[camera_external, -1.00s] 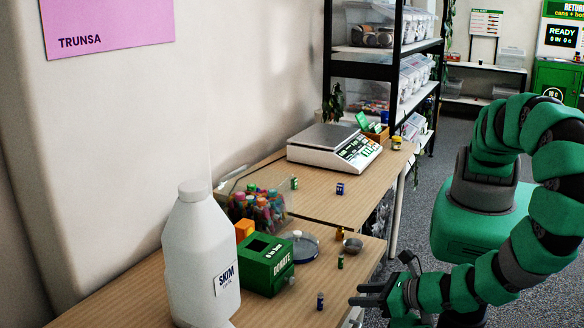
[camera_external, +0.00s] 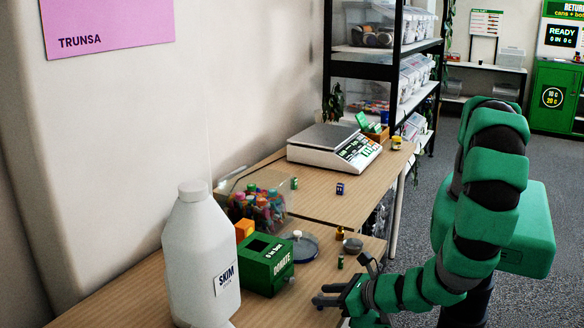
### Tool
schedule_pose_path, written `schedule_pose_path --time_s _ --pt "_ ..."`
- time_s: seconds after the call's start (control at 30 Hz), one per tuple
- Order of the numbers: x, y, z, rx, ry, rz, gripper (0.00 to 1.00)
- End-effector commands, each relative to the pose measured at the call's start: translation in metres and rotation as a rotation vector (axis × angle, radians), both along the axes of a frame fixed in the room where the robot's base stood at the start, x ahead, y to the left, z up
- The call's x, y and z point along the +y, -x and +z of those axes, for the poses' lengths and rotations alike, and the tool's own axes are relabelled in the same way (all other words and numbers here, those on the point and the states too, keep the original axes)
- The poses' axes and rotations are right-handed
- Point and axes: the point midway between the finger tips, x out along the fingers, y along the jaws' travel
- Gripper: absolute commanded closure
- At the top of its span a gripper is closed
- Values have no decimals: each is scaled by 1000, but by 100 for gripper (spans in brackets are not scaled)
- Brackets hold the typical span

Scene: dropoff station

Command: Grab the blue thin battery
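My gripper (camera_external: 322,294) is low over the front right edge of the near table. Its two dark fingers point left and look apart, with a gap between them. The small blue thin battery that stood at this spot a second ago is not clearly visible now; the fingers cover that place. I cannot tell whether they touch it. A wider blue battery (camera_external: 340,188) stands farther back on the table, near the scale.
A green battery (camera_external: 340,262) and a metal bowl (camera_external: 352,245) stand just behind my gripper. The green donate box (camera_external: 267,265), blue dish (camera_external: 304,246) and white skim bottle (camera_external: 200,260) are to the left. A scale (camera_external: 335,148) sits farther back.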

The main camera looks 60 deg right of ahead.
Motion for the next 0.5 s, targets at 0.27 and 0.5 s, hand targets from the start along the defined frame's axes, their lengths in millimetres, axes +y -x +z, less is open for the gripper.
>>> schedule_pose_path --time_s 0.27,0.5 --pt "-2 -20 -8 0 3 -1 63" --pt "-1 -21 -8 -1 2 0 63"
